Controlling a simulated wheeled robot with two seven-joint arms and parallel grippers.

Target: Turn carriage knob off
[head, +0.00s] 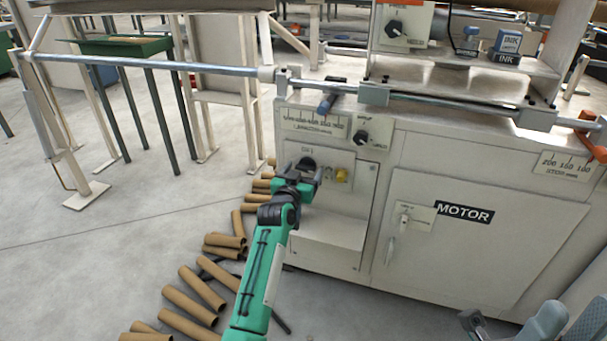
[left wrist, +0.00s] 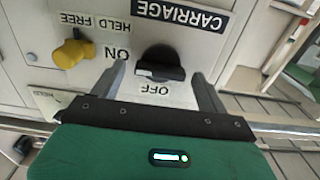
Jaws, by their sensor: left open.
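The black carriage knob (left wrist: 162,66) shows upside down in the left wrist view, below the CARRIAGE label and beside the ON and OFF marks. A white mark is at the left end of its bar; I cannot tell which setting it points to. My left gripper (left wrist: 161,86) is open, with one finger on each side of the knob; I cannot tell whether they touch it. In the head view my left gripper (head: 304,180) is at the panel, partly covering the knob (head: 307,163). Only a dark part that may be my right gripper (head: 474,322) shows at the lower right.
A yellow knob (left wrist: 72,53) marked HELD and FREE is beside the carriage knob. Above the panel is another black knob (head: 361,137). The MOTOR door (head: 470,250) is to the right. Cardboard tubes (head: 195,288) lie on the floor at left.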

